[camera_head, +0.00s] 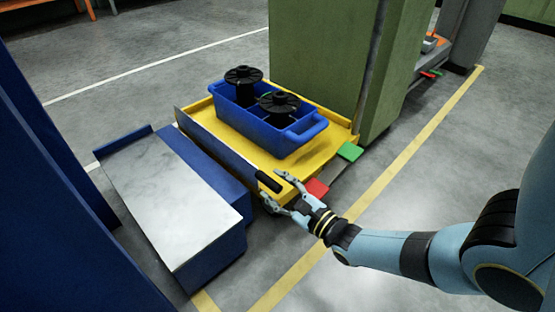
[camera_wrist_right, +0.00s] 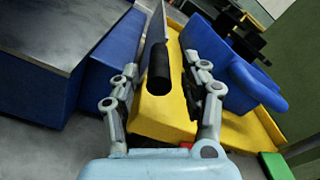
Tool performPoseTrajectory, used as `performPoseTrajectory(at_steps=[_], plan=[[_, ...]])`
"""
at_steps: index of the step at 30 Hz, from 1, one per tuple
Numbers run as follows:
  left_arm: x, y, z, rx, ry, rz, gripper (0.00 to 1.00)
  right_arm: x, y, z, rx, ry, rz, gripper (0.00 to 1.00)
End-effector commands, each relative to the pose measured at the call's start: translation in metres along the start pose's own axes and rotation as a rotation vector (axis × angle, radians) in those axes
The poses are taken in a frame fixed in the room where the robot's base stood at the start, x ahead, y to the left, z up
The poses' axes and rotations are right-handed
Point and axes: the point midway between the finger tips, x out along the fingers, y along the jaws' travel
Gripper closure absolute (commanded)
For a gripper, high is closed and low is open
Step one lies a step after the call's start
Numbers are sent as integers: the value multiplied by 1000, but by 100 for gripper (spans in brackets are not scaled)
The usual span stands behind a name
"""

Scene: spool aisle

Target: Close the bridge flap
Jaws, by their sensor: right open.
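The bridge flap (camera_head: 218,143) looks like a thin grey panel standing raised along the left edge of the yellow platform (camera_head: 205,117). A black handle (camera_head: 269,181) sits at its near end, and it also shows in the right wrist view (camera_wrist_right: 158,70). My right gripper (camera_head: 274,188) is open at the handle. In the right wrist view (camera_wrist_right: 162,72) the handle lies between the spread fingers, with gaps visible on both sides. My left gripper is not in view.
A blue tote (camera_head: 265,135) with two black spools (camera_head: 280,103) stands on the yellow platform. A blue bench with a pale metal top (camera_head: 170,195) is left of the flap. Red (camera_head: 316,188) and green (camera_head: 349,151) pads lie at the platform's near edge. A green cabinet (camera_head: 320,50) stands behind.

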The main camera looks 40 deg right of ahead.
Motion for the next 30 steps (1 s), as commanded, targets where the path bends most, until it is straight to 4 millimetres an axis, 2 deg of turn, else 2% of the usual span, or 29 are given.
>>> performPoseTrajectory(at_steps=[5, 12, 16, 21, 30], plan=[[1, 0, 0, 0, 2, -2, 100, -30, 1, -1, -1, 4, 3, 54], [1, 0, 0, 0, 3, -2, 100, -84, 0, -2, 0, 5, 2, 54], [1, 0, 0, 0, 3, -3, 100, -105, 0, -2, 0, 6, 2, 54], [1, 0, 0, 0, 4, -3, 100, -118, 0, -2, 0, 5, 1, 54], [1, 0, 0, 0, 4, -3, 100, -119, 0, -2, 0, 5, 1, 54]])
